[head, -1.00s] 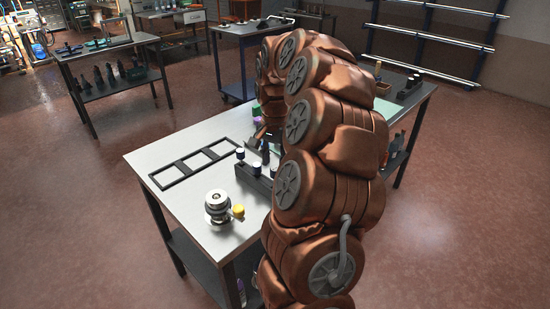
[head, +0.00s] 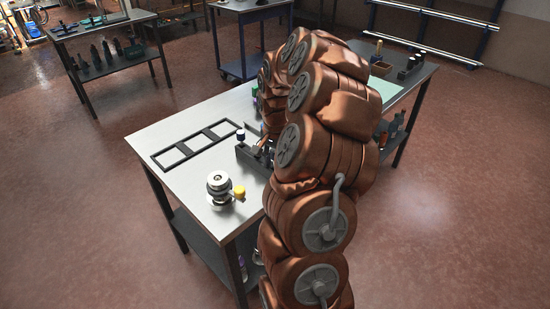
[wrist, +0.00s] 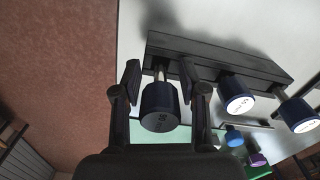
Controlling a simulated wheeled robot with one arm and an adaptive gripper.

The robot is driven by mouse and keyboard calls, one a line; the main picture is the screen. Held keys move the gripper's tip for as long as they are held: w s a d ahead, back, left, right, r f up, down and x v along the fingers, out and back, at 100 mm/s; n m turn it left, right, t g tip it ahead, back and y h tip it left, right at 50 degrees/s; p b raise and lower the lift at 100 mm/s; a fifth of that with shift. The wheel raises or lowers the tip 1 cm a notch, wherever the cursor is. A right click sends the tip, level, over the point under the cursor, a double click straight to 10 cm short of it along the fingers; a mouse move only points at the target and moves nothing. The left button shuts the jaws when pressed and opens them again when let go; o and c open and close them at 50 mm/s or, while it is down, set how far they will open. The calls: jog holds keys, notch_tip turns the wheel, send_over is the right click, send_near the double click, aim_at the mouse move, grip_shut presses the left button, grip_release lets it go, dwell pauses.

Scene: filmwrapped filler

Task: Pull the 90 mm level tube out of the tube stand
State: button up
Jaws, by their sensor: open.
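The tube stand (wrist: 222,62) is a long dark block on the bench, seen from close up in the wrist view. Several dark-blue-capped tubes stick out of it. My gripper (wrist: 166,80) is open, with one finger on each side of the nearest capped tube (wrist: 159,108). The cap marking is too small to read surely, so I cannot tell if this is the 90 mm tube. Gaps show beside it. Two others (wrist: 237,95) (wrist: 298,112) stand to its right. In the head view, my arm hides most of the stand (head: 249,156) and the gripper.
A black three-window frame (head: 170,163) lies on the bench (head: 190,205), left of the stand. A stacked metal piece (head: 219,186) and a yellow knob (head: 239,191) are near the front edge. Small blue (wrist: 234,137) and purple (wrist: 257,159) items show past the stand. The bench's left corner is clear.

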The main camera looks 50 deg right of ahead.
grip_shut()
dwell(0.4)
dwell(0.5)
